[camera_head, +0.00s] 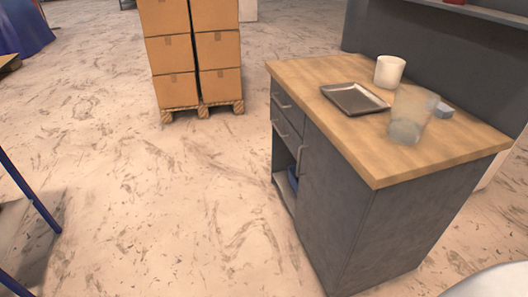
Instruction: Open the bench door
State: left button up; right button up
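The bench (440,150) stands at the right, with a wooden top and dark grey sides. Its front faces left and is seen at a steep angle. The bench door (317,205) is the dark grey panel at the near end of that front and looks shut. A light vertical handle (301,160) sits at the door's far edge. Beyond it are two drawers (286,112) with bar handles, above an open compartment (284,177) that holds something blue. Neither of my grippers is in view.
A dark tray (354,98), a white cup (389,71), a clear beaker (409,118) and a small grey block (443,110) are on the bench top. Stacked boxes (195,50) stand on a pallet behind. Blue metal legs (30,192) are at left. The floor before the bench is clear.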

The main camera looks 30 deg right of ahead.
aim_at(334, 202)
jog(key=i, duration=0.95)
jog(key=z, duration=0.6)
